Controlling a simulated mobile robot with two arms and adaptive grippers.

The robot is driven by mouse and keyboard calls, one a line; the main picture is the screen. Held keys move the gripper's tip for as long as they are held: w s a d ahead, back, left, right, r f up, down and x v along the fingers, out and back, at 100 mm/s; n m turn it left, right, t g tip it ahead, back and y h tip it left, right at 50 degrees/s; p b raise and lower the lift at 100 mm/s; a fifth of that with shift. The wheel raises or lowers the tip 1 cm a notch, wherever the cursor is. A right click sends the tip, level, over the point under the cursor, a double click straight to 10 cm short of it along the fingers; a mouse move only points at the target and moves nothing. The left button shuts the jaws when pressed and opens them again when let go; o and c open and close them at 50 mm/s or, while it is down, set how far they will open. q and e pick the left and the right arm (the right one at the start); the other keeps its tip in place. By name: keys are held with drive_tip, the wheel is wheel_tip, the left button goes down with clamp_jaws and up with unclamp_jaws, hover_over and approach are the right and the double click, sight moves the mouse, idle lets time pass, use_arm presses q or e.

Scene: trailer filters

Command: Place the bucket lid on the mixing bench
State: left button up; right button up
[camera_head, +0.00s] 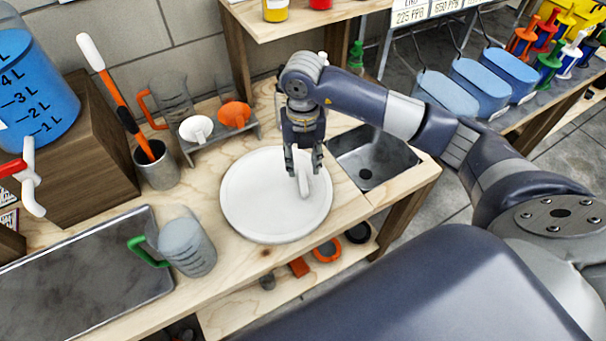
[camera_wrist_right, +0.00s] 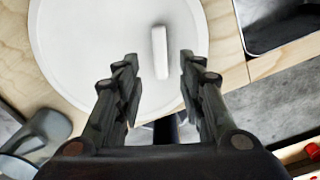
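The bucket lid (camera_head: 260,205) is a round white disc with a raised bar handle (camera_head: 304,184). It lies flat on the wooden mixing bench (camera_head: 225,270), left of the sink. My right gripper (camera_head: 304,162) points down over the right part of the lid, at the handle. In the right wrist view the lid (camera_wrist_right: 95,45) fills the upper middle, and the handle (camera_wrist_right: 160,52) shows between the two spread fingers of the right gripper (camera_wrist_right: 159,62), with gaps on both sides. My left gripper is not in view.
A metal sink (camera_head: 375,165) is right of the lid. A grey jug with a green handle (camera_head: 187,247) and a metal tray (camera_head: 75,285) are to the left. A small rack (camera_head: 215,145) with scoops stands behind. Bare wood lies in front of the lid.

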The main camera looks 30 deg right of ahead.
wheel_tip(320, 180, up, 5)
drive_tip(key=shift+b, duration=0.35)
drive_tip(key=shift+s, duration=0.1)
idle(0.3)
